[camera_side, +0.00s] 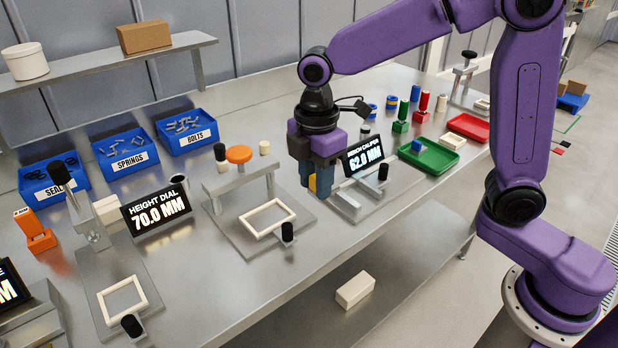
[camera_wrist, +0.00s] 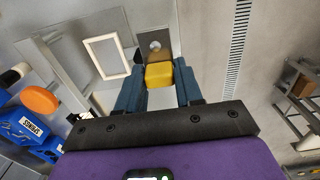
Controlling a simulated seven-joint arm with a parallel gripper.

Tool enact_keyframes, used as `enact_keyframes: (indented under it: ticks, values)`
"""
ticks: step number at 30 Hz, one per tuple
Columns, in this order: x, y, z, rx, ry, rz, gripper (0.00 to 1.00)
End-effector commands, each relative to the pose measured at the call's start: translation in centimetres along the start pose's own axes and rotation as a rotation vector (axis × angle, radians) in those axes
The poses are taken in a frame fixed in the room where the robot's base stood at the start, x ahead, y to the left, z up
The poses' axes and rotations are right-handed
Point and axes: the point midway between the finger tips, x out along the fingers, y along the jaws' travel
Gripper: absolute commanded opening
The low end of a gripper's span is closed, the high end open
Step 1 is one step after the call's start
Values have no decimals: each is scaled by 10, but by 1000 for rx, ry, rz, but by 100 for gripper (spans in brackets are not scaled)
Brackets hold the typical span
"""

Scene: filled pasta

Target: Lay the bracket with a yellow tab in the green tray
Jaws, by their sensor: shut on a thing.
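My gripper (camera_side: 320,185) hangs above the bench beside the bench caliper, its blue fingers pointing down. In the wrist view my gripper (camera_wrist: 158,88) is closed on a yellow block-shaped piece (camera_wrist: 158,74), which looks like the bracket's tab. In the side view the fingers mostly hide the held piece; the rest of the bracket cannot be made out. The green tray (camera_side: 445,169) lies on the bench to the right of my gripper, apart from it. A small blue piece (camera_side: 417,146) is at the tray's left end. The green tray is not visible in the wrist view.
The bench caliper display (camera_side: 363,156) stands close to my gripper. A red tray (camera_side: 480,137) lies behind the green one. Left are a cream frame (camera_side: 267,219) on a gauge plate and the height dial display (camera_side: 157,210). Blue bins (camera_side: 187,133) line the back.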

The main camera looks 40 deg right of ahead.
Motion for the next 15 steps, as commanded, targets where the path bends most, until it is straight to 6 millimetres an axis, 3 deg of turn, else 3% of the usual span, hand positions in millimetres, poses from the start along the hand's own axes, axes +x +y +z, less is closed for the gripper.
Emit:
enact_keyframes:
  ticks: [8, 15]
  values:
    - [-1, 0, 0, 0, 0, 1, 0]
    - [-15, 1, -1, 0, 2, 3, 0]
